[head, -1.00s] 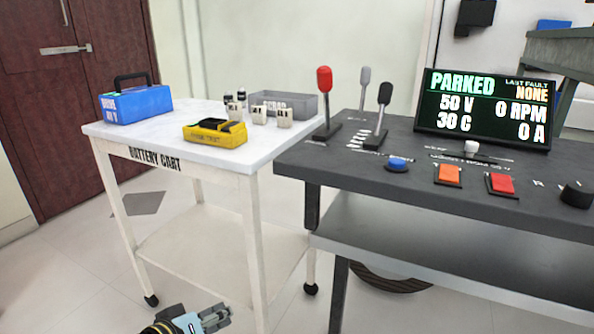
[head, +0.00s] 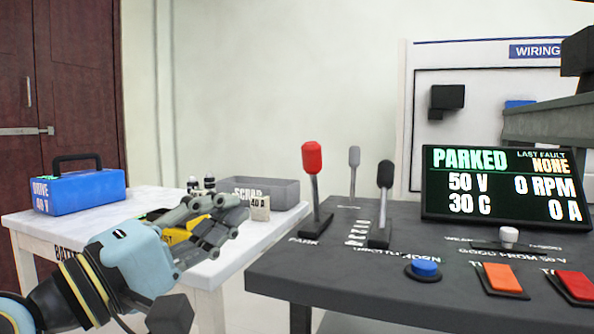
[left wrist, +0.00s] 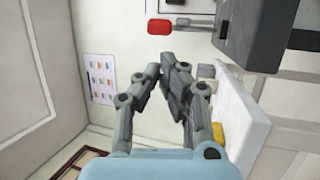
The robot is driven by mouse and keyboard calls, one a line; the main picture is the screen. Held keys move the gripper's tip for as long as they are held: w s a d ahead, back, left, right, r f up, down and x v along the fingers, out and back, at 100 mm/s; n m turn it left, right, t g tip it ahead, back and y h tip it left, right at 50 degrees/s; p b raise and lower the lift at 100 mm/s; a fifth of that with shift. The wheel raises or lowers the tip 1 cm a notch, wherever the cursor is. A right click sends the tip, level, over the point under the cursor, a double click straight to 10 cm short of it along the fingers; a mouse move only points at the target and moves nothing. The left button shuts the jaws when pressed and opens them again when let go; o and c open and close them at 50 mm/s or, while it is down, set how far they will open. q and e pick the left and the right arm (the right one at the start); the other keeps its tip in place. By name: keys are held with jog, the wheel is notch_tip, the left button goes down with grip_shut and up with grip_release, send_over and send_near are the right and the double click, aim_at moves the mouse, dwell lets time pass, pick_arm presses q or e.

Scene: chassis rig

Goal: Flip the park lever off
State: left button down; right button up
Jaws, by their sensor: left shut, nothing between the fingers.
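The park lever (head: 312,185) has a red grip on a grey shaft and stands upright at the left end of the dark console, by the label PARK. In the left wrist view its red grip (left wrist: 160,27) shows at the top, beyond the fingertips. My left gripper (head: 240,215) is shut and empty, to the left of the lever and apart from it, in front of the white cart. It also fills the middle of the left wrist view (left wrist: 167,70). The screen (head: 505,188) reads PARKED, with last fault NONE. My right gripper is not in view.
A black-knobbed lever (head: 384,200) and a grey-knobbed lever (head: 354,165) stand close right of the red one. Blue (head: 425,268), orange (head: 502,278) and red (head: 577,284) buttons lie along the console front. The cart holds a blue box (head: 80,190) and a grey scrap bin (head: 262,190).

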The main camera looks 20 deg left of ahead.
pick_arm(q)
send_near(307, 162)
jog(key=w, duration=0.3)
jog(key=w+d, duration=0.1)
jog(key=w+d+r, duration=0.1)
jog(key=shift+w+d+r, duration=0.1)
jog(key=shift+w+r, duration=0.1)
jog(key=shift+w, duration=0.2)
jog(key=shift+w+d+r, duration=0.15)
jog(key=shift+w, duration=0.25)
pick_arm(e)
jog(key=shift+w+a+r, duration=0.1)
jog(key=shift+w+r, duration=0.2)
pick_arm(q)
jog(key=shift+r, duration=0.1)
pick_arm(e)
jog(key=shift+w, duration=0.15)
